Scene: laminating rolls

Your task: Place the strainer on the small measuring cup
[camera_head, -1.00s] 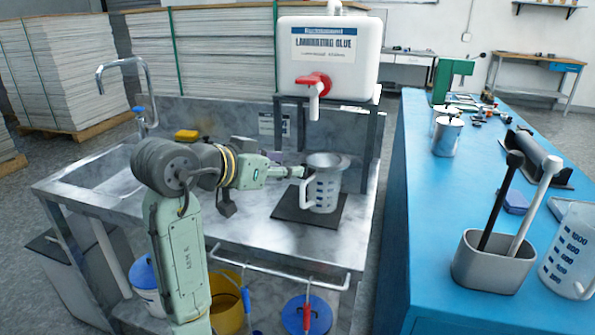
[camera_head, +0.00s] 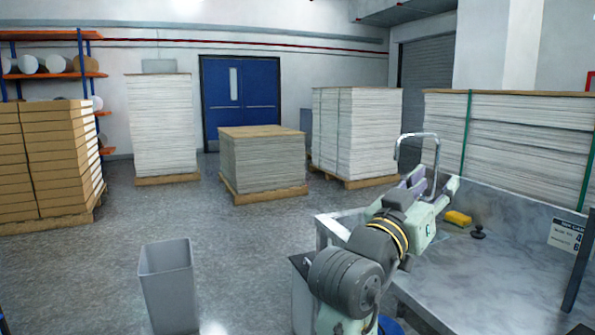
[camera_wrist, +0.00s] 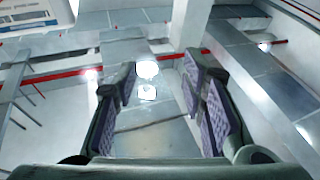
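Neither the strainer nor the small measuring cup shows in the current views. In the head view, my gripper (camera_head: 424,187) is raised near the sink's faucet, at the left end of the metal counter. In the wrist view, the two fingers of my gripper (camera_wrist: 165,98) stand well apart with dark, purple-ridged pads. Nothing is between them. Behind them the wrist camera sees the ceiling, beams and lamps, so the gripper is tilted upward.
The metal sink counter (camera_head: 470,270) lies at the right, with a faucet (camera_head: 436,160), a yellow sponge (camera_head: 458,217) and a black plug (camera_head: 478,232). A grey bin (camera_head: 168,285) stands on the floor. Sheet stacks (camera_head: 263,165) stand behind. The middle floor is open.

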